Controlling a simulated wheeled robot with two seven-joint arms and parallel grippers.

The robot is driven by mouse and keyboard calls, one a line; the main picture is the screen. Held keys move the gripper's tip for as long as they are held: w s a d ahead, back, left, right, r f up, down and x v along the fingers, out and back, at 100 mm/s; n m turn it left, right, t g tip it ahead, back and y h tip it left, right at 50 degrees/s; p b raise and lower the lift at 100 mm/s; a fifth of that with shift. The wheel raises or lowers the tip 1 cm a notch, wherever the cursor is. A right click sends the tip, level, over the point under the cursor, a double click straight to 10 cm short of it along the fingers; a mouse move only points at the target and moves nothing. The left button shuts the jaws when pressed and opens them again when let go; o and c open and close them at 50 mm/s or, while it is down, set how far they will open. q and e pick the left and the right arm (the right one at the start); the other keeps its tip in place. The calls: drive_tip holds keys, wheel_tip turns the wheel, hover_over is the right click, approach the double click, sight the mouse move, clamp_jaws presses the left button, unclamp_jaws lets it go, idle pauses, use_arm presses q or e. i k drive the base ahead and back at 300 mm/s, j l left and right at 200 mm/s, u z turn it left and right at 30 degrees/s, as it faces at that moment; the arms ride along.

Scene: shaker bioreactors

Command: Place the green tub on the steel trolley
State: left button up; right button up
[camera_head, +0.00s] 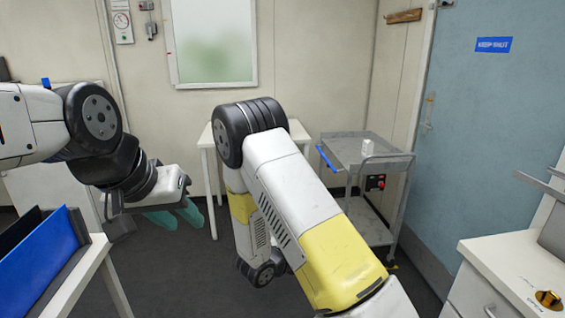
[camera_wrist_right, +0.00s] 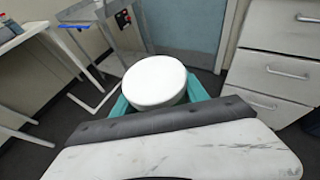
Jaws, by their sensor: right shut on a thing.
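The steel trolley (camera_head: 345,152) stands at the back right in the head view, with a blue handle and a lower shelf. Part of it shows at the upper left of the right wrist view (camera_wrist_right: 82,47). In that view my right gripper (camera_wrist_right: 160,88) has its teal fingers on both sides of a round tub with a white top (camera_wrist_right: 154,80). The tub's sides are mostly hidden, so I cannot see their colour well. It is held clear of the trolley. My right gripper is out of sight in the head view. My left gripper (camera_head: 178,214) hangs empty at the left, fingers apart.
A white table (camera_head: 208,140) is behind my right arm. A white drawer cabinet (camera_head: 500,262) is at the right front, and a table with a blue bin (camera_head: 42,262) at the left. Dark floor lies between.

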sight(357, 150)
drive_tip(key=i+l, duration=0.1)
drive_tip(key=i, duration=0.5)
drive_tip(key=i+l, duration=0.1)
drive_tip(key=i, duration=0.45)
drive_tip(key=i+l, duration=0.1)
drive_tip(key=i, duration=0.5)
drive_tip(key=i+z, duration=0.1)
drive_tip(key=i, duration=0.7)
drive_tip(key=i+j+z, duration=0.1)
drive_tip(key=i, duration=0.65)
drive_tip(key=i+j+z, duration=0.1)
drive_tip(key=z, duration=1.1)
drive_tip(key=i+l, duration=0.35)
drive_tip(key=i, duration=0.1)
